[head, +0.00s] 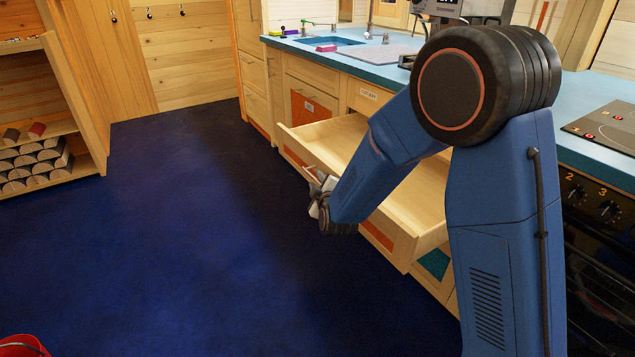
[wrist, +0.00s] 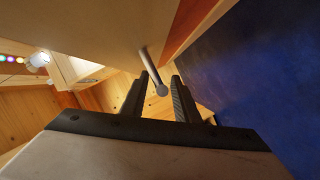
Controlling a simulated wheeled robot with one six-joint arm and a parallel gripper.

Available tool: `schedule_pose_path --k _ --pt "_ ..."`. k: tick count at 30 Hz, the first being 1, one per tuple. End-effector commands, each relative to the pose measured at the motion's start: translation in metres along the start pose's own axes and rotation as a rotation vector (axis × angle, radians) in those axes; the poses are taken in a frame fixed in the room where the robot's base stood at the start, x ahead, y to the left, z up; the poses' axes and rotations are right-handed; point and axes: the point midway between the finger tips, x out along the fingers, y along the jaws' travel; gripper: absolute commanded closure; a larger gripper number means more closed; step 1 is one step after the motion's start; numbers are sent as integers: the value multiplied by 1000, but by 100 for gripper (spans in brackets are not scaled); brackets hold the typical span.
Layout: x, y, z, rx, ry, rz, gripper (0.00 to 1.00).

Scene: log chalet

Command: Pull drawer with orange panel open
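The wooden drawer (head: 415,205) stands well out from the cabinet, and its empty pale interior shows in the head view. Its front carries an orange panel (head: 378,237), partly hidden behind my arm. In the head view, my gripper (head: 316,190) is just in front of the drawer front, and its fingers are hard to make out. In the wrist view, my gripper (wrist: 160,78) has its two dark fingers apart, with the end of a metal bar handle (wrist: 153,70) between them. I see gaps beside the bar. An orange strip (wrist: 186,42) of the panel shows beside it.
A teal panel (head: 435,262) sits lower right of the open drawer. Another orange panel (head: 309,107) with a label is farther along the cabinets. The blue worktop (head: 590,95) and black oven (head: 600,260) are right. Blue floor (head: 190,230) is clear; a red bucket (head: 22,345) stands front left.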

Motion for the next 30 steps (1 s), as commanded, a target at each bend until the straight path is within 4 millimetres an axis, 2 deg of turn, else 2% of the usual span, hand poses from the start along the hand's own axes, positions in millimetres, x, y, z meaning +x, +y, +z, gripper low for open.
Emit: schedule_pose_path --k 8,13,17,24,30 --pt "0 1 -1 0 1 2 72" --pt "-11 1 -1 0 1 1 72" --pt "-31 1 -1 0 2 2 72" --pt "-78 1 -1 0 2 1 72" --pt "-106 0 -1 0 2 1 72"
